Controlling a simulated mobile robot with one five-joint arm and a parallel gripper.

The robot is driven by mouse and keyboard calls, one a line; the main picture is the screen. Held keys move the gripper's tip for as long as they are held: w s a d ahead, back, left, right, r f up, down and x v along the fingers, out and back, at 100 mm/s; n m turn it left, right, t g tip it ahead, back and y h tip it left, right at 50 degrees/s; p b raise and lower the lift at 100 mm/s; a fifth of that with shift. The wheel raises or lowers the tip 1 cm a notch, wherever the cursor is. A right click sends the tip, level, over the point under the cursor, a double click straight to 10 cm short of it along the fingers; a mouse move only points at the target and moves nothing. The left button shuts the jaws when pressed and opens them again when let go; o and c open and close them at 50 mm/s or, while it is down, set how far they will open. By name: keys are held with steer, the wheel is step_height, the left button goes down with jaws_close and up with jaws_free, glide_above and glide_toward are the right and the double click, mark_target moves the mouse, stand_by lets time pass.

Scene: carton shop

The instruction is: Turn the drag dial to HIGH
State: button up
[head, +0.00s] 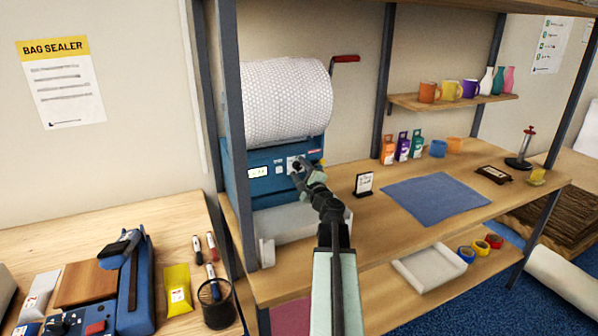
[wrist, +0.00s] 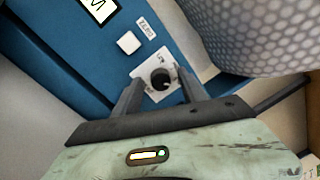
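The drag dial is a round black knob (wrist: 160,79) on a white plate (wrist: 147,71) on the front of a blue dispenser (head: 262,172). Small lettering on the plate is too small to read surely, and I cannot tell the dial's setting. My gripper (wrist: 161,84) is open, with one finger on each side of the knob in the wrist view. I see a gap between the fingers and the knob, and cannot tell if the tips reach around it. In the head view my gripper (head: 298,167) hides most of the dial.
A bubble-wrap roll (head: 287,100) sits above the dispenser's panel, close to my gripper. A white square button (wrist: 128,43) and a display (head: 259,174) are left of the dial. A shelf post (head: 232,120) stands left.

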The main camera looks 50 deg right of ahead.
steer(key=shift+s, duration=0.1)
steer(key=v, duration=0.7)
steer(key=shift+s+b, duration=0.3)
steer(key=shift+b, duration=0.05)
steer(key=shift+a+f, duration=0.15)
